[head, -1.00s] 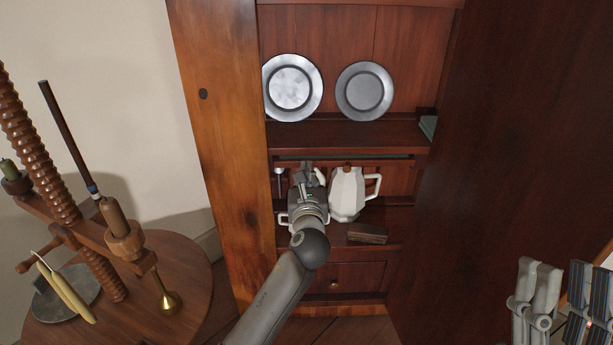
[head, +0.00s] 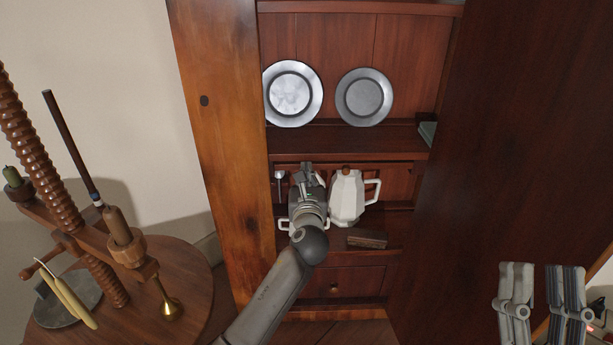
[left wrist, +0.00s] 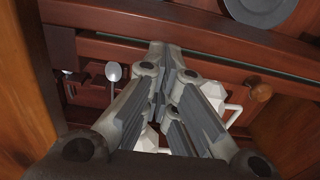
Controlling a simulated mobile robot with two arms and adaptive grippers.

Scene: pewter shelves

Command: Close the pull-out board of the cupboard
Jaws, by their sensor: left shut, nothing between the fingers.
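The cupboard (head: 228,130) stands open in the head view. The pull-out board's front edge appears as a narrow wooden strip (head: 385,167) below the plate shelf, with a round knob (left wrist: 258,92) in the left wrist view. How far it sticks out is hard to tell. My left gripper (head: 306,168) is shut and empty in front of this strip. In the left wrist view its fingertips (left wrist: 165,58) are at the strip, left of the knob; contact is unclear. My right gripper (head: 541,270) is open and empty at the lower right, away from the board.
A white jug (head: 346,198) stands right of my left gripper, below the board. A spoon (left wrist: 114,72) hangs to the left. A brown block (head: 367,238) lies on the lower shelf. Two pewter plates stand above. A round table (head: 185,265) with a wooden screw stands left.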

